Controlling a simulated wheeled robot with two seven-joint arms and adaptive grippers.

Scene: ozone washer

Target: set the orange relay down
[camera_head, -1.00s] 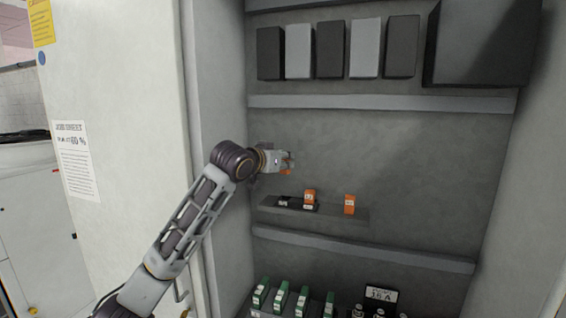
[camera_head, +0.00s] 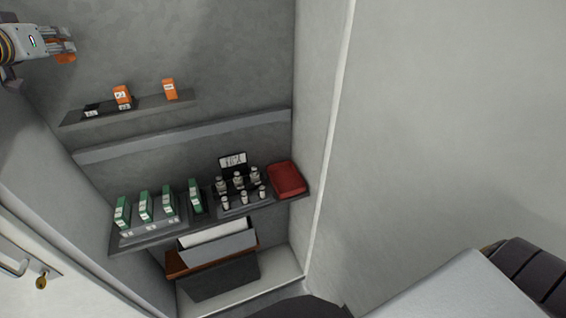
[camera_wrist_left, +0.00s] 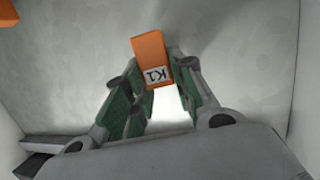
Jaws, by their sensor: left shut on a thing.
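My left gripper (camera_head: 68,42) is at the top left of the head view, inside the cabinet, above the small shelf. It is shut on an orange relay (camera_head: 66,57). In the left wrist view the orange relay (camera_wrist_left: 150,54) sits between the fingertips, with a white label reading K1. Two other orange relays are at the small shelf (camera_head: 150,107): one (camera_head: 122,95) at the dark socket base (camera_head: 95,111), one (camera_head: 169,88) to its right. My right gripper is not in view.
A lower shelf holds several green modules (camera_head: 145,206), small cylinders (camera_head: 238,180), a label plate (camera_head: 233,160) and a red box (camera_head: 286,179). Below is a grey bin (camera_head: 222,244). The cabinet's right wall (camera_head: 322,120) bounds the space.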

